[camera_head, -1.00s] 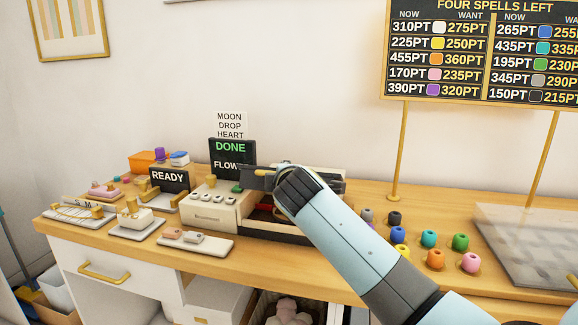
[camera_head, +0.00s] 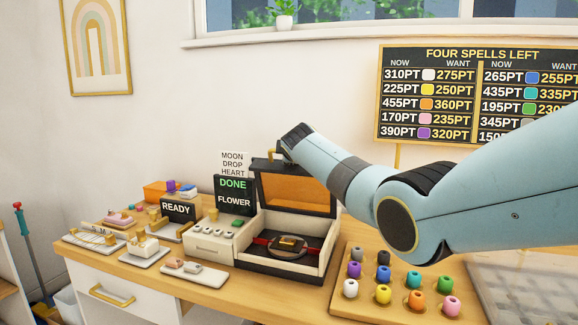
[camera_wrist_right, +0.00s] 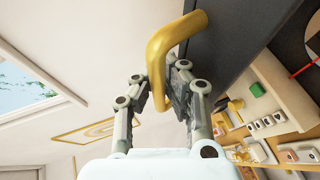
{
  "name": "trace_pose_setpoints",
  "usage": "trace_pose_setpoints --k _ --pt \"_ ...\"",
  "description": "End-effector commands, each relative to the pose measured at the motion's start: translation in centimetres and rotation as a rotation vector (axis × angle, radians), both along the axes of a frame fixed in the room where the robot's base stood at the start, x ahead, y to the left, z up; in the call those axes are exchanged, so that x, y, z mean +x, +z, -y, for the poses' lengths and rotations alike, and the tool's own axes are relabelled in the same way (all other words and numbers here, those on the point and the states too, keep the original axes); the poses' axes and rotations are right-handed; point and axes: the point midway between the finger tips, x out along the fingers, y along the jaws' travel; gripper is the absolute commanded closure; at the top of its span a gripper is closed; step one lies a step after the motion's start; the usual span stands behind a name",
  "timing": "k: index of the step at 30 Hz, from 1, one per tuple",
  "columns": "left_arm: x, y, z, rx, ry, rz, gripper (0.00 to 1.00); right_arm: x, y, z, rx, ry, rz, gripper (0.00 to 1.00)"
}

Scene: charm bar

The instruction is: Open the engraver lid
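The engraver (camera_head: 290,262) is a cream and black box on the counter. Its lid (camera_head: 297,191), dark-framed with an amber window, stands raised at the back, and the inside is exposed. A small brown-gold piece (camera_head: 288,243) lies inside on a dark round bed with red parts beside it. My right gripper (camera_wrist_right: 160,95) is at the lid's top edge, its fingers closed around the gold handle (camera_wrist_right: 178,33). In the head view my arm mostly hides the gripper; part of the handle (camera_head: 272,153) shows. My left gripper is not in view.
A sign reading DONE and FLOWER (camera_head: 234,196) stands left of the engraver, with a READY sign (camera_head: 178,208) further left. A wooden tray of coloured beads (camera_head: 395,308) sits at its right. Small white trays (camera_head: 194,280) line the front left.

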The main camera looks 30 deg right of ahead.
Motion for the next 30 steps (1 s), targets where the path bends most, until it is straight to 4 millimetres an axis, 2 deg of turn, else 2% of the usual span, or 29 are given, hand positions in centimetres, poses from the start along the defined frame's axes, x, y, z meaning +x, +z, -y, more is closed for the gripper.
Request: trace_pose_setpoints --k 1,9,25,30 --pt "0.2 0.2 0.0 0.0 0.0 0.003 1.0 0.5 1.1 0.4 0.013 0.0 0.002 1.0" --pt "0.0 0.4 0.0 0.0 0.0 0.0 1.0 1.5 1.6 1.6 0.079 0.0 -0.055 1.0" --pt "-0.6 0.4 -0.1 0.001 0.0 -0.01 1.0 1.9 1.8 1.9 0.096 0.002 -0.065 1.0" --pt "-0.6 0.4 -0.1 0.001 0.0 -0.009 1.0 1.9 1.8 1.9 0.096 0.003 -0.066 0.79"
